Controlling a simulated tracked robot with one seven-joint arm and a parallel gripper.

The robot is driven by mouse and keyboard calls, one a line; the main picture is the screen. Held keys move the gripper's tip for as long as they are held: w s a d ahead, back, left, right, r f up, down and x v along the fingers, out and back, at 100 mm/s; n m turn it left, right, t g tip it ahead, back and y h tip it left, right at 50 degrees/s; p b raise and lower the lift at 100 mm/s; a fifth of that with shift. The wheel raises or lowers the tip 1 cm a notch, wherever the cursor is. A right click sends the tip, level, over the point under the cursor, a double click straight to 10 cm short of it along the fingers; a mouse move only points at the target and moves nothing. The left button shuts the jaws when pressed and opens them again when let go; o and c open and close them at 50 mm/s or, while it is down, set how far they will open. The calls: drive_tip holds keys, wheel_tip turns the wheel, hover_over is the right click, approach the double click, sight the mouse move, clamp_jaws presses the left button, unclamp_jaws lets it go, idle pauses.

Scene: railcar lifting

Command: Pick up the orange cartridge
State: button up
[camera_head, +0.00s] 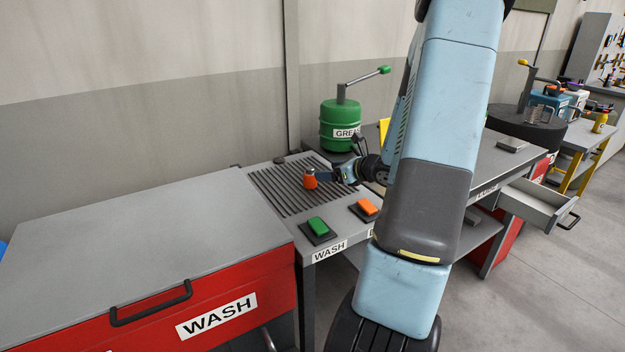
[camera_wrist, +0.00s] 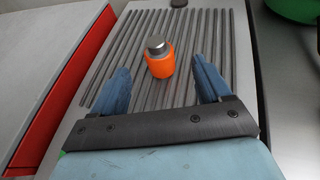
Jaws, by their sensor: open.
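The orange cartridge (camera_head: 310,180) with a grey metal cap stands upright on the dark slatted rack of the wash table. It also shows in the wrist view (camera_wrist: 160,62), centred ahead of my gripper. My gripper (camera_wrist: 162,82) is open, with one blue finger to the left of the cartridge and one to the right. There is a gap on each side, and the cartridge sits at or slightly beyond the fingertips. In the head view my gripper (camera_head: 326,175) is low over the rack, just right of the cartridge.
A green button (camera_head: 318,226) and an orange button (camera_head: 367,207) sit at the table's front edge. A green grease drum (camera_head: 341,126) with a lever stands behind. A red-fronted wash cabinet (camera_head: 225,312) is at left. An open drawer (camera_head: 535,205) juts out at right.

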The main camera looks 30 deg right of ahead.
sight(313, 172)
drive_tip(key=shift+x, duration=4.6)
drive_tip(key=shift+s+a+f, duration=0.1)
drive_tip(key=shift+f, duration=0.05)
drive_tip(key=shift+c, duration=0.4)
drive_tip(key=c, duration=1)
